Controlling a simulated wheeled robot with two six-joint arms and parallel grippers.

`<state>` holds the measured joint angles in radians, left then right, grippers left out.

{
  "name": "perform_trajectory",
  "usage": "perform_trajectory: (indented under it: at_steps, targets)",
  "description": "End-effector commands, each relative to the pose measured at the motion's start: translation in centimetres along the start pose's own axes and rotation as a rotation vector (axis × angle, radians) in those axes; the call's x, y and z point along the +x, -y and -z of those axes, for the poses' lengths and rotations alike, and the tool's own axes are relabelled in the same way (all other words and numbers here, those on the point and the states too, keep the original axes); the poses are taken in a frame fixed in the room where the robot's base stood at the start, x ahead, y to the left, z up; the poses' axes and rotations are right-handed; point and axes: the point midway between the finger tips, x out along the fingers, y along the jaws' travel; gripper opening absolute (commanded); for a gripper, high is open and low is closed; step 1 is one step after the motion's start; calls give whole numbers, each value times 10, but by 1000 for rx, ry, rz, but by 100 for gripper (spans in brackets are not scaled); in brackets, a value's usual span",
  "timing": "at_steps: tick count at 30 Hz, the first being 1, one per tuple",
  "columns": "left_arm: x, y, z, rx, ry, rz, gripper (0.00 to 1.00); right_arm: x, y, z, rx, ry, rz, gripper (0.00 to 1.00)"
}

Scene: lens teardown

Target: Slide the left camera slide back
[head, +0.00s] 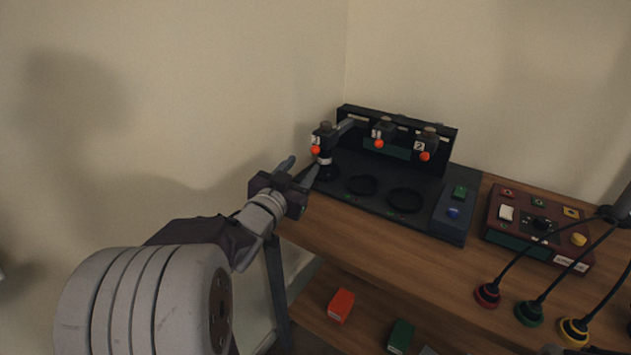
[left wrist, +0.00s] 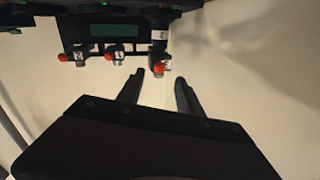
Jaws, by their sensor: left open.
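The left camera slide (head: 326,135) is a dark block with a small white label and an orange-red knob (head: 315,150). It sits forward of the other two slides on a grey arm from the black back panel, above a dark cylinder on the base. My left gripper (head: 302,167) is open and empty, just in front and to the left of that knob. In the left wrist view the picture is turned over, and the knob (left wrist: 158,69) shows just beyond and between the fingertips (left wrist: 160,78), apparently not touching. My right gripper is not in view.
The middle slide (head: 384,130) and right slide (head: 427,140) stand close by on the right. The base (head: 330,200) has round rings and green and blue buttons. A red control box (head: 540,228) and cabled plugs are further right. A wall lies behind and left.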

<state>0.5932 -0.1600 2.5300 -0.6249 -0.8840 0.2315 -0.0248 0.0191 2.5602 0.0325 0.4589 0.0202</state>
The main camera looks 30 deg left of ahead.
Motion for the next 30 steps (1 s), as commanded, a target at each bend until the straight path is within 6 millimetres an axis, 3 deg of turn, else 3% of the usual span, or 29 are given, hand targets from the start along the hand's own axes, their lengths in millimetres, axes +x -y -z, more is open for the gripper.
perform_trajectory:
  at_steps: [8, 15, 21, 30]
  targets:
    - [7, 0, 0, 5, -20, -5, 43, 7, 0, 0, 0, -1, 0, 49]
    - [56, -1, 0, 4, -19, -5, 43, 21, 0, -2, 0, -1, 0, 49]
    - [85, 0, 2, 4, -19, -3, 43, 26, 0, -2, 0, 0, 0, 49]
    - [90, 0, 3, 4, -18, -2, 43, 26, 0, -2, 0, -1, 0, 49]
